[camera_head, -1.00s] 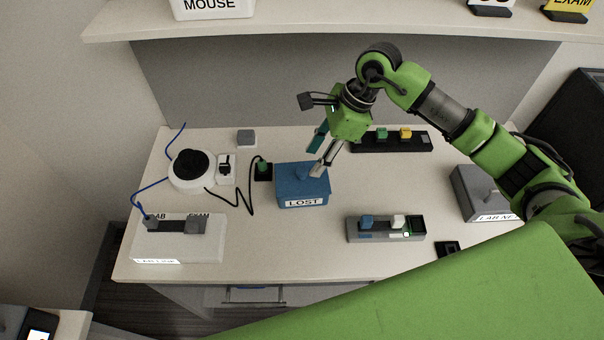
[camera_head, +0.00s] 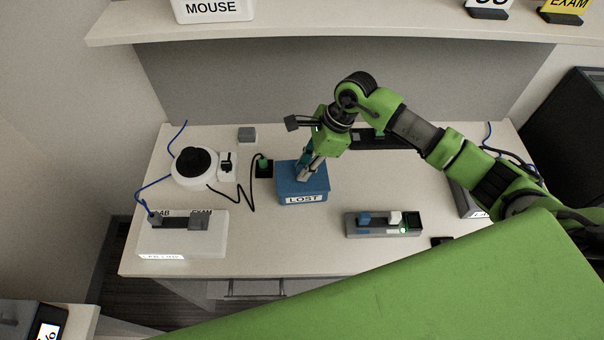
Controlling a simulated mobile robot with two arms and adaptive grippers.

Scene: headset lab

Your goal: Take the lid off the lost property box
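The lost property box (camera_head: 300,198) is a blue box with a white "LOST" label on its front, standing on the middle of the table. Its blue lid (camera_head: 285,174) lies on top. My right gripper (camera_head: 306,175) points down at the lid, with its fingertips at the lid's knob. The knob is mostly hidden by the fingers, and I cannot tell whether they grip it. My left gripper is not in view.
A grey tray with blue and white blocks (camera_head: 383,224) stands to the right. A white round device (camera_head: 195,168) with cables is on the left. A white box with a grey handle (camera_head: 182,235) is at the front left. The tabletop (camera_head: 270,240) in front of the box is clear.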

